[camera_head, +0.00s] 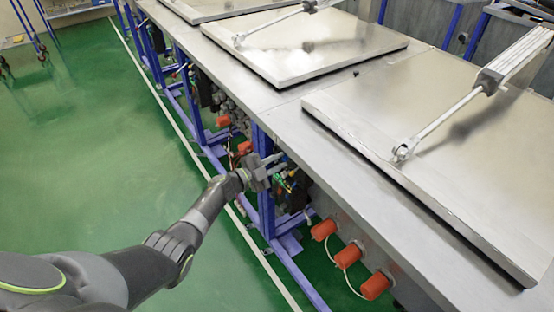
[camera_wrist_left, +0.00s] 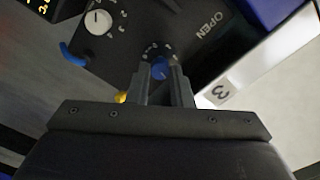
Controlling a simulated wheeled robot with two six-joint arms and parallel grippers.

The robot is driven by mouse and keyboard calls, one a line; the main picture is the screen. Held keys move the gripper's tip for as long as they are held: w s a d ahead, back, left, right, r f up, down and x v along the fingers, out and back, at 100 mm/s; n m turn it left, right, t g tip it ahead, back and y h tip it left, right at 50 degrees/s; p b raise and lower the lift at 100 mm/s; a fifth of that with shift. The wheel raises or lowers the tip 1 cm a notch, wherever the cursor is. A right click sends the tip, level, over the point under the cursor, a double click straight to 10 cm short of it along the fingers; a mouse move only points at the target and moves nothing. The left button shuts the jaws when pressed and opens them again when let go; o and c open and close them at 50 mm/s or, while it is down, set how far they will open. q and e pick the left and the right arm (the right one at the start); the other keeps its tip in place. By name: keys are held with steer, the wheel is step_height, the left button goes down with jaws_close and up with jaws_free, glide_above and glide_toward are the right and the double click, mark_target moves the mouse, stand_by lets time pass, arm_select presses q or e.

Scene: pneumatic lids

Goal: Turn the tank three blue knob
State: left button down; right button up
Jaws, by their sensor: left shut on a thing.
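In the head view my left arm reaches in from the lower left, and the left gripper (camera_head: 268,172) is at the panel by the blue frame post. The knob itself is hidden there. My right gripper is not in view.
A white dial (camera_wrist_left: 98,21) is on the same panel. Steel tanks with flat lids (camera_head: 450,130) line the right side. Orange caps (camera_head: 323,230) and blue frame legs (camera_head: 265,200) stand below the counter edge.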

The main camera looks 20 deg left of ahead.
arm_select(q)
steer(key=shift+n, duration=0.7)
steer(key=c, duration=1.3)
jaws_free()
steer(key=v, duration=1.7)
steer(key=shift+s+a, duration=0.2)
